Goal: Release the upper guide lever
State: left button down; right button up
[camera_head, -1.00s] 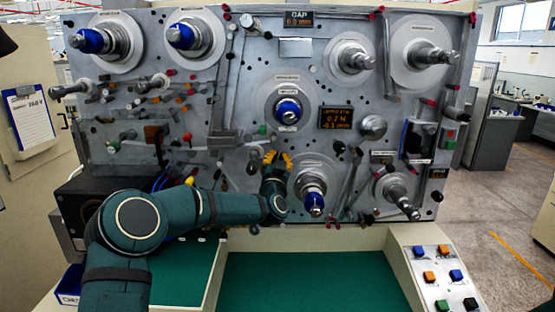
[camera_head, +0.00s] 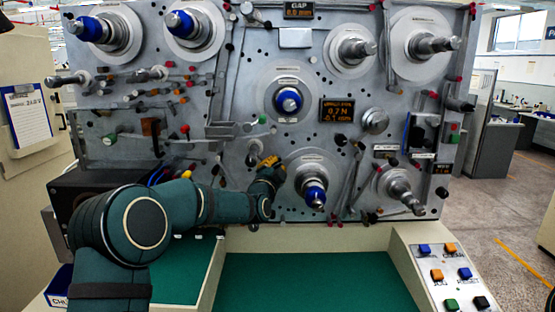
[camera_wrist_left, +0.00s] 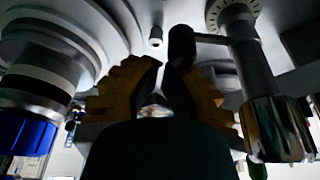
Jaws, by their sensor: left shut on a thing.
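My left gripper (camera_head: 268,163), with yellow fingers, is at the lower middle of the machine panel, just left of the lower blue-tipped spindle (camera_head: 313,192). In the left wrist view, the gripper (camera_wrist_left: 170,72) is shut on a dark, rounded lever handle (camera_wrist_left: 182,45) that stands up between its fingers. The handle's lower part is hidden by the fingers and my wrist. In the head view my gripper covers this lever, so I cannot tell its angle or whether it is the upper guide lever. My right gripper is in neither view.
A blue-tipped spindle (camera_wrist_left: 30,125) is close on the left of the wrist view, and a metal-ended post (camera_wrist_left: 275,125) is close on the right. Above the gripper is the middle blue-tipped spindle (camera_head: 288,101). A green work surface (camera_head: 310,280) lies clear below the panel.

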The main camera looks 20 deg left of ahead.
pick_arm(q)
jog(key=shift+s+a+f+m+g+h+b, duration=0.1)
jog(key=shift+a+f+m+g+h+b, duration=0.2)
jog(key=shift+m, duration=0.75)
jog(key=shift+s+a+f+m+g+h+b, duration=0.15)
jog(key=shift+a+f+m+g+b, duration=0.25)
jog(key=shift+m, duration=0.6)
jog(key=shift+w+a+f+m+g+h+b, duration=0.1)
jog(key=shift+f+m+g+h, duration=0.25)
jog(key=shift+m, duration=0.7)
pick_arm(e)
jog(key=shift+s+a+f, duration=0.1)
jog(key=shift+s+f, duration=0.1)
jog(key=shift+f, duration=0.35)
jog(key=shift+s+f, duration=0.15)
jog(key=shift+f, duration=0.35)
pick_arm(q)
jog(key=shift+s, duration=0.1)
